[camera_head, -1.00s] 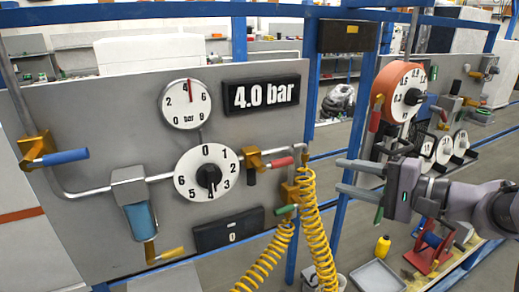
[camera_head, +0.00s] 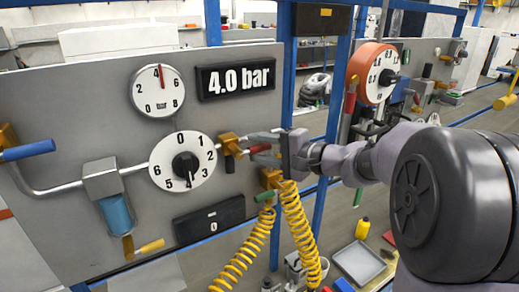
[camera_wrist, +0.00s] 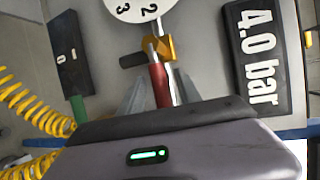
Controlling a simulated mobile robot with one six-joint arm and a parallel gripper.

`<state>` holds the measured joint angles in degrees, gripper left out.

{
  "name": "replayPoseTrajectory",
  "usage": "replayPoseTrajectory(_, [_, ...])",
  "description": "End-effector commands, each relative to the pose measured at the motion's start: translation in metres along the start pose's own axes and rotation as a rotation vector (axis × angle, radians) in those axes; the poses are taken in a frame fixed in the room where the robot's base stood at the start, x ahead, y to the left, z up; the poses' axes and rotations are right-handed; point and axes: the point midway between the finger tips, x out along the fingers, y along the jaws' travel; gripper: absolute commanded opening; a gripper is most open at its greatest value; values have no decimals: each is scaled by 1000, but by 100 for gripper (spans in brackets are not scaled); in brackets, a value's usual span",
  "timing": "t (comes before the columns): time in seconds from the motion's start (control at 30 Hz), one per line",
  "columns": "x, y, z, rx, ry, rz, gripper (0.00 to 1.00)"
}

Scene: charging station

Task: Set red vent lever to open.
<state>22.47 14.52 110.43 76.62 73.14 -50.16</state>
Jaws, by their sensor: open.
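The red vent lever (camera_head: 259,149) sticks out to the right from a brass valve (camera_head: 230,144) on the grey panel, beside the numbered dial. In the wrist view the red lever (camera_wrist: 158,84) points from the brass valve (camera_wrist: 159,48) toward my gripper. My gripper (camera_head: 263,147) is open, with one finger on each side of the red lever. In the wrist view the fingers of my gripper (camera_wrist: 155,92) flank the lever; I cannot tell whether either touches it. The lever's near end is hidden behind the gripper body.
The numbered dial (camera_head: 183,162), a 4.0 bar display (camera_head: 236,77) and a round gauge (camera_head: 157,88) are on the panel. A green-handled valve (camera_head: 264,197) and yellow coiled hoses (camera_head: 298,225) hang just below my gripper. A blue post stands to the right.

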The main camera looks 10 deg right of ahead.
Motion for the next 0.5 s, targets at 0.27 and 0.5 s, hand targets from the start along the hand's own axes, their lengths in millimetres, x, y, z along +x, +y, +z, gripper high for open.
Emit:
replayPoseTrajectory(0.27, [0,0,0,0,0,0,29])
replayPoseTrajectory(0.5, [0,0,0,-1,0,0,0])
